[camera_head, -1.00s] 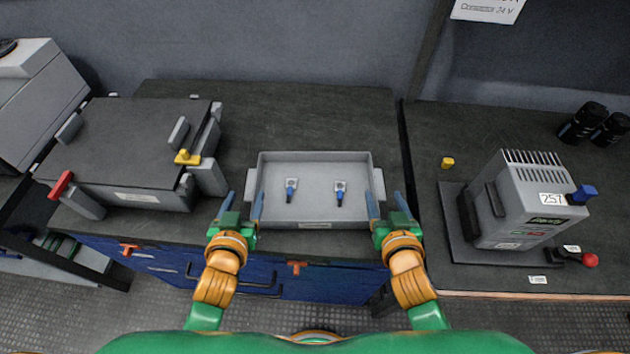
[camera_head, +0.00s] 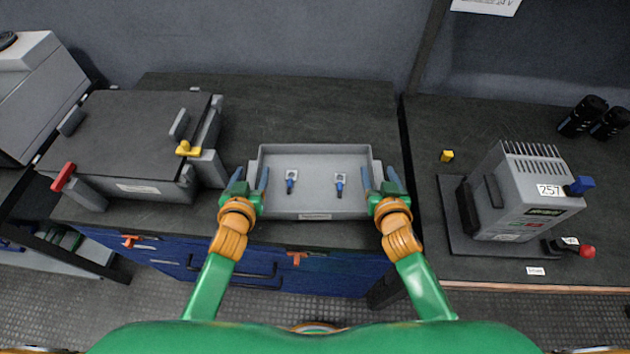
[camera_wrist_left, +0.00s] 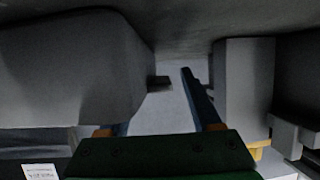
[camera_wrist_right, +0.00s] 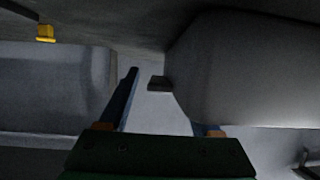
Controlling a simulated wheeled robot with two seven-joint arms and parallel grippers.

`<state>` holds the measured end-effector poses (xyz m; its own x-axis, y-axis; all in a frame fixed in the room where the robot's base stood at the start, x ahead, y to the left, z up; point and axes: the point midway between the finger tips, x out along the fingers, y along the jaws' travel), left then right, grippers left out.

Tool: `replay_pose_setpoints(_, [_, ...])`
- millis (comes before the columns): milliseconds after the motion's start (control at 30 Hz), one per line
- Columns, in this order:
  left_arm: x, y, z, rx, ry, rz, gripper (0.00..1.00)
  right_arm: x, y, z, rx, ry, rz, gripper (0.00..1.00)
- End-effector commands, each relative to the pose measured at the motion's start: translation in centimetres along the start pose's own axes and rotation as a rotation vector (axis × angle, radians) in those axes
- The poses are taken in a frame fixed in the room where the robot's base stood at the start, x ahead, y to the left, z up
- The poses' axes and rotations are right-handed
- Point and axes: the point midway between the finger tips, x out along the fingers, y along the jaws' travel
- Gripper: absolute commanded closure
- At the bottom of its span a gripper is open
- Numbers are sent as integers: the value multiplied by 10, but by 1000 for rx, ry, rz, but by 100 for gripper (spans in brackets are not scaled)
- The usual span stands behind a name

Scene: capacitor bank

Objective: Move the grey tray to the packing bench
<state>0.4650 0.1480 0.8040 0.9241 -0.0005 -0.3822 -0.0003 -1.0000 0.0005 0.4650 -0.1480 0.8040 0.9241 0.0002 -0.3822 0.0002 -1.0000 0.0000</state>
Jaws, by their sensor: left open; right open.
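The grey tray (camera_head: 315,205) sits flat on the dark worktop in front of me. It is shallow and holds two small metal lugs with blue sleeves, left (camera_head: 291,182) and right (camera_head: 340,185). My left gripper (camera_head: 250,178) is open at the tray's left end, one finger inside the wall line and one outside. My right gripper (camera_head: 380,178) is open at the right end in the same way. In both wrist views a small tab on the tray's end shows between the open fingers, left (camera_wrist_left: 158,83) and right (camera_wrist_right: 158,83). No grip on the tray shows.
Left of the tray is a grey lidded box (camera_head: 130,140) with red and yellow latches. Across a gap, the right bench (camera_head: 440,120) carries a grey unit marked 257 (camera_head: 520,200), a yellow block (camera_head: 447,156) and black cylinders (camera_head: 583,115). No label identifies the packing bench.

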Motion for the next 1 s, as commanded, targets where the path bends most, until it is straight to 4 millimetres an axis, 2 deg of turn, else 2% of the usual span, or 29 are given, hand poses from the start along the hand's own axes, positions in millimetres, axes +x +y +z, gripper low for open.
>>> replay_pose_setpoints(33, [0,0,0,0,0,0,38,0,0,0,0,0,0,38])
replay_pose_setpoints(267, [0,0,0,0,0,0,100,0,0,0,0,-1,0,100])
replay_pose_setpoints(1000, [0,0,0,0,-1,0,100,0,0,0,0,-1,0,100])
